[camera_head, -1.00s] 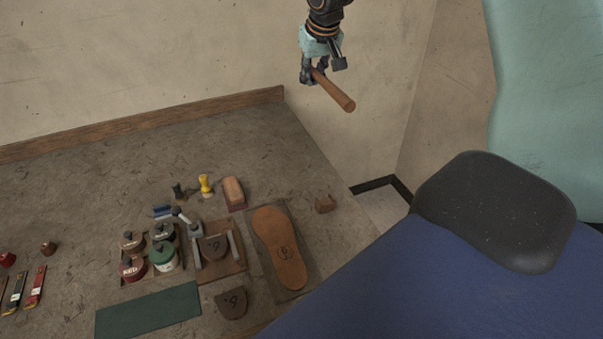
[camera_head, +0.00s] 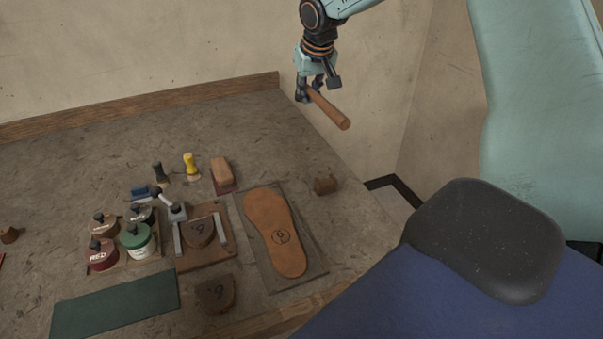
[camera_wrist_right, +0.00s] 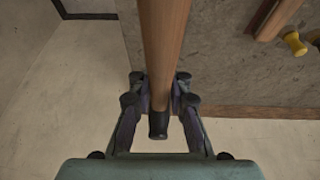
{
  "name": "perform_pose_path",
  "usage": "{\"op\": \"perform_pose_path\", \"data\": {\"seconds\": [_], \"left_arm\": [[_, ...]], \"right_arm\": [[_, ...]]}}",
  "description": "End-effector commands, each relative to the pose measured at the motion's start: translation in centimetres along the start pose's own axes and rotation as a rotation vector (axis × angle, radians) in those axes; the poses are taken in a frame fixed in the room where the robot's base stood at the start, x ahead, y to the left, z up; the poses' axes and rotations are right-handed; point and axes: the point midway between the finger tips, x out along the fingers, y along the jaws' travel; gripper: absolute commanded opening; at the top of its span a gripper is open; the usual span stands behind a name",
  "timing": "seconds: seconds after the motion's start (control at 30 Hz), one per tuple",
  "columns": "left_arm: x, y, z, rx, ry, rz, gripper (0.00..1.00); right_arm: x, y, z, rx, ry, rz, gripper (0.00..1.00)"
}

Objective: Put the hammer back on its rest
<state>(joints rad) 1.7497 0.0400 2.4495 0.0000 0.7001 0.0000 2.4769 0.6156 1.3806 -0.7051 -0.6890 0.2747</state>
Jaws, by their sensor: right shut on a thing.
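My right gripper (camera_head: 309,93) is shut on the hammer (camera_head: 331,110) and holds it in the air near the bench's back right corner. The brown wooden handle points down and right in the head view. In the right wrist view, the handle (camera_wrist_right: 164,45) runs up between the fingers of the right gripper (camera_wrist_right: 159,102), with a dark end at the fingers. I cannot make out the hammer's head clearly. My left gripper is not in view.
The bench (camera_head: 270,130) has clear room at the back. A brush (camera_head: 221,172), yellow-handled tool (camera_head: 190,164), several jars (camera_head: 137,238) and a green mat (camera_head: 115,307) lie further left.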

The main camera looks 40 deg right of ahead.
Motion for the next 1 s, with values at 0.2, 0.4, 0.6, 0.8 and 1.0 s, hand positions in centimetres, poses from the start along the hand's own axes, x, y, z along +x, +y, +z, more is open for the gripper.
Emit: {"op": "perform_pose_path", "data": {"seconds": [0.2,0.4,0.6,0.8,1.0], "left_arm": [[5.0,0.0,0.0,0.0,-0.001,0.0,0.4],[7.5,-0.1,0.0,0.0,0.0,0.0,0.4],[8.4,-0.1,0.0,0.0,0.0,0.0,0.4],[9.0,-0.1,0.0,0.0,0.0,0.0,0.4],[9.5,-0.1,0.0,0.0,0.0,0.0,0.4]], "right_arm": [[4.5,-0.2,1.7,0.0,0.003,0.001,0.0],[6.9,-0.3,2.7,0.0,0.003,0.0,0.0],[7.8,-0.3,3.1,0.0,0.003,0.0,0.0],[10.7,-0.4,4.4,0.0,-0.001,0.001,0.0],[13.2,-0.5,5.4,0.0,0.002,0.0,0.0]]}}
